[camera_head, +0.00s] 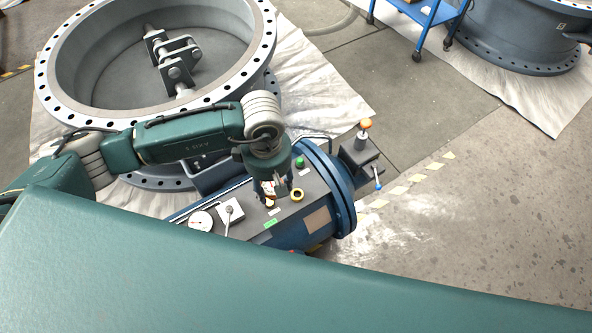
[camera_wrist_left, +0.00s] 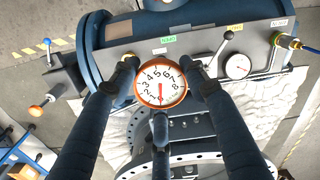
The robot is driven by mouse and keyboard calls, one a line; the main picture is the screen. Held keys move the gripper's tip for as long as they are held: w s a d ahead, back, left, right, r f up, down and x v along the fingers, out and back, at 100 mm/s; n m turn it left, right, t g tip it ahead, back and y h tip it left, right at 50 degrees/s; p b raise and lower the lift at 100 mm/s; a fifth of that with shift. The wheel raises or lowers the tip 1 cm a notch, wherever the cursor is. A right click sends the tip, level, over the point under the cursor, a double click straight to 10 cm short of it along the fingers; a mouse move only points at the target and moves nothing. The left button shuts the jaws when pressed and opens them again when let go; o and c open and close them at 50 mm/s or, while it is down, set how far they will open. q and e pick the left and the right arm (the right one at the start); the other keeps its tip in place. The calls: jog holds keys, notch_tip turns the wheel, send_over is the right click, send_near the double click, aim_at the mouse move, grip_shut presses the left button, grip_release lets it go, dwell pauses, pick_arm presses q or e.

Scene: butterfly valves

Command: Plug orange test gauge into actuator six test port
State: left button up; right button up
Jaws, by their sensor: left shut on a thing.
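The orange-rimmed test gauge (camera_wrist_left: 160,82) has a white dial and faces the left wrist camera. My left gripper (camera_wrist_left: 160,66) is shut on it; it also shows in the head view (camera_head: 275,190), just over the panel of the blue actuator (camera_head: 343,190). The gauge is mostly hidden by the gripper in the head view. A yellow ring-shaped fitting (camera_head: 297,195) sits on the panel just right of the gripper. I cannot tell which fitting is the test port, nor whether the gauge touches one. No number six is readable. My right gripper is not in view.
A white-faced dial (camera_head: 200,220) and a lever (camera_head: 230,210) stand on the panel left of the gripper, with a green knob (camera_head: 299,162) behind. An orange-topped lever (camera_head: 365,125) stands beyond the flange. A large valve ring (camera_head: 265,50) lies behind. Open floor lies right.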

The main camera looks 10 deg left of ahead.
pick_arm(q)
jog(key=shift+w+d+f+n+b, duration=0.7)
jog(key=shift+w+f+n+b, duration=0.75)
jog(key=shift+f+n, duration=1.4)
jog(key=shift+w+d+f+n+b, duration=0.85)
jog(key=shift+w+f+n, duration=1.3)
jog(key=shift+n, duration=1.05)
jog(key=shift+w+d+f+n+b, duration=0.55)
jog(key=shift+w+f+n+b, duration=0.8)
jog(key=shift+f+n, duration=1.65)
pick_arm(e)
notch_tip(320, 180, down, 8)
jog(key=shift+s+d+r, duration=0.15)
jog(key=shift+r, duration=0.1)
pick_arm(q)
jog(key=shift+r, duration=0.1)
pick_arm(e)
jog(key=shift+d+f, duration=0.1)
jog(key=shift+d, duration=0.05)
pick_arm(q)
jog(key=shift+b, duration=0.35)
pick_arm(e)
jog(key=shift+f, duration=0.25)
pick_arm(q)
jog(key=shift+f+b, duration=0.35)
jog(key=shift+f, duration=0.15)
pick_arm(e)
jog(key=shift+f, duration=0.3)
